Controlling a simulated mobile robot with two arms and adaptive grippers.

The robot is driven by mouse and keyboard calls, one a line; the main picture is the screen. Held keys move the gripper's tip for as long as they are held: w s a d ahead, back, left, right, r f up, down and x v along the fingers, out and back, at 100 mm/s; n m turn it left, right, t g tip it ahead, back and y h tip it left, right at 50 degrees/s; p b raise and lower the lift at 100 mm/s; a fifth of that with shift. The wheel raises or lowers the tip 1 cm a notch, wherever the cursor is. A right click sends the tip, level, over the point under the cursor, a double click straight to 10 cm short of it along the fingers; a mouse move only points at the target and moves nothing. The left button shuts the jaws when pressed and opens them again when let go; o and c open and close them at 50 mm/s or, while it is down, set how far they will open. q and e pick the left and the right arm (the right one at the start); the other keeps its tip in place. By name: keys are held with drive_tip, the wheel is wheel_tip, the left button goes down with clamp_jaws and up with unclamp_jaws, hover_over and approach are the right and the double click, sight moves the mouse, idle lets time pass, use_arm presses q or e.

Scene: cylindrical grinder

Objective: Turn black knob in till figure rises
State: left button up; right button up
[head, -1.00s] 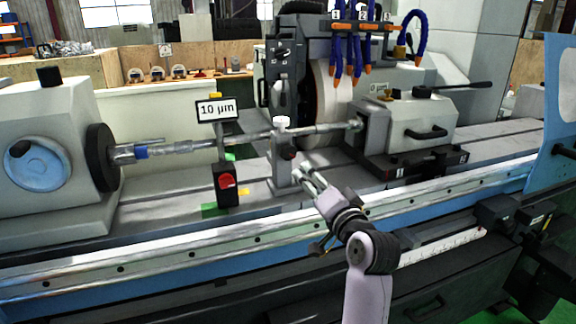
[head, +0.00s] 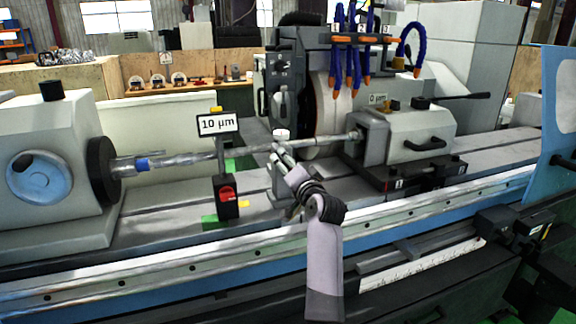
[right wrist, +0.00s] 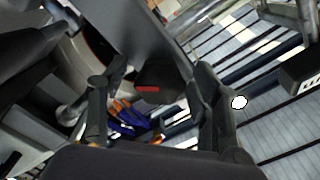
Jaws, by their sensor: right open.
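The grey steady rest (head: 281,183) stands on the machine bed and supports the long shaft. Its front is largely covered by my right gripper (head: 281,151), which reaches up to it from the lower right. In the right wrist view a dark knob-like part (right wrist: 165,76) with a red mark lies between the two spread fingers of my right gripper (right wrist: 155,108). I take it for the black knob; contact cannot be told. In the head view the knob is hidden behind the gripper. The display (head: 217,123) reads 10 µm. My left gripper is not in view.
A dark box with a red dial (head: 227,195) stands left of the steady rest, below the display. The grinding wheel (head: 328,95) is behind the shaft (head: 200,157). Blue hoses (head: 350,50) hang above.

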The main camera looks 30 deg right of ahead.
drive_tip(key=shift+c, duration=0.5)
drive_tip(key=c, duration=1.1)
